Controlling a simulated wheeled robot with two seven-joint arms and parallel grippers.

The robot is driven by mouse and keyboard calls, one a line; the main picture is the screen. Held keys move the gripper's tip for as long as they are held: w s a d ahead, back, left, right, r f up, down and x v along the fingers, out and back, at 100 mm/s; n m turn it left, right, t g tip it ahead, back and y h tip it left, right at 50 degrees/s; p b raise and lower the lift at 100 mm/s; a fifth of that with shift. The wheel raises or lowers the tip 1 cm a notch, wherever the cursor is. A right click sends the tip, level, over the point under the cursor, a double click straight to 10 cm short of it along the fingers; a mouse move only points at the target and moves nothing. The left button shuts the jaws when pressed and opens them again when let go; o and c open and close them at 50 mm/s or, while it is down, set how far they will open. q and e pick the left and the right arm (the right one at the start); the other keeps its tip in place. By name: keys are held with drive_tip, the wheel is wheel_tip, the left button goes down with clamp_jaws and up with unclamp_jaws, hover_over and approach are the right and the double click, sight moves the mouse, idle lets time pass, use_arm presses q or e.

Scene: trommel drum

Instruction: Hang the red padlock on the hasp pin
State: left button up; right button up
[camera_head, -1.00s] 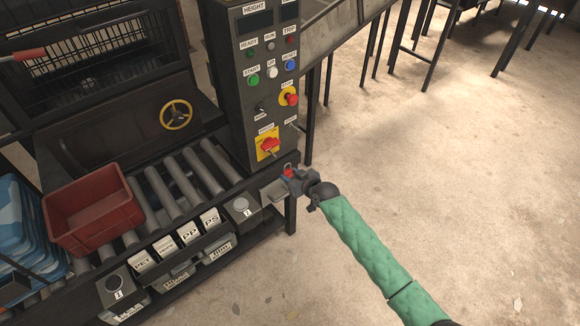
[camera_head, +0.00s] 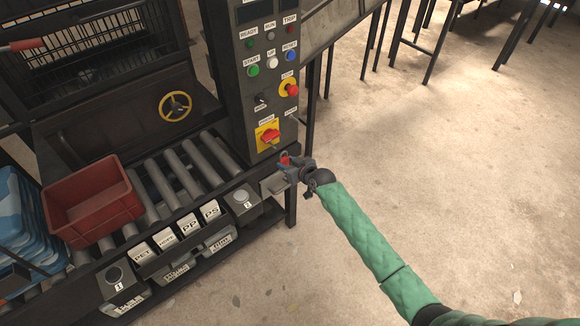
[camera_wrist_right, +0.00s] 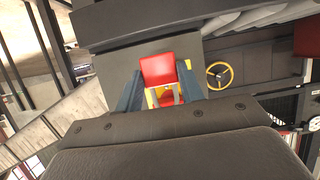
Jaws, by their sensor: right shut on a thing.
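The red padlock (camera_head: 284,160) is in the jaws of my right gripper (camera_head: 290,169), just below and right of the red and yellow rotary switch (camera_head: 268,135) on the dark control panel. In the right wrist view, the red padlock body (camera_wrist_right: 158,70) sits between the two fingers of my right gripper (camera_wrist_right: 160,88), which are shut on it. Part of the red and yellow switch (camera_wrist_right: 166,97) shows behind it. The padlock looks apart from the switch in the head view. I cannot make out the hasp pin clearly. My left gripper is not in view.
The panel (camera_head: 255,100) carries several buttons and a red stop knob (camera_head: 289,89). A red crate (camera_head: 92,205) stands on the rollers (camera_head: 178,178) at left. A yellow handwheel (camera_head: 175,106) is behind. The floor at right (camera_head: 450,170) is open.

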drive_tip(key=shift+w+a+f+b, duration=0.1)
drive_tip(key=shift+w+a+b, duration=0.2)
drive_tip(key=shift+w+a, duration=0.55)
drive_tip(key=shift+w, duration=0.35)
drive_tip(key=shift+w+a+f+b, duration=0.1)
drive_tip(key=shift+w+a+b, duration=0.3)
drive_tip(key=shift+w+b, duration=0.1)
drive_tip(key=shift+w+a, duration=0.1)
drive_tip(key=shift+w, duration=0.05)
drive_tip(key=shift+b+x, duration=0.55)
drive_tip(key=shift+x, duration=0.4)
drive_tip(key=shift+w+a, duration=0.15)
drive_tip(key=shift+w, duration=0.05)
drive_tip(key=shift+w+b, duration=0.1)
drive_tip(key=shift+b, duration=0.2)
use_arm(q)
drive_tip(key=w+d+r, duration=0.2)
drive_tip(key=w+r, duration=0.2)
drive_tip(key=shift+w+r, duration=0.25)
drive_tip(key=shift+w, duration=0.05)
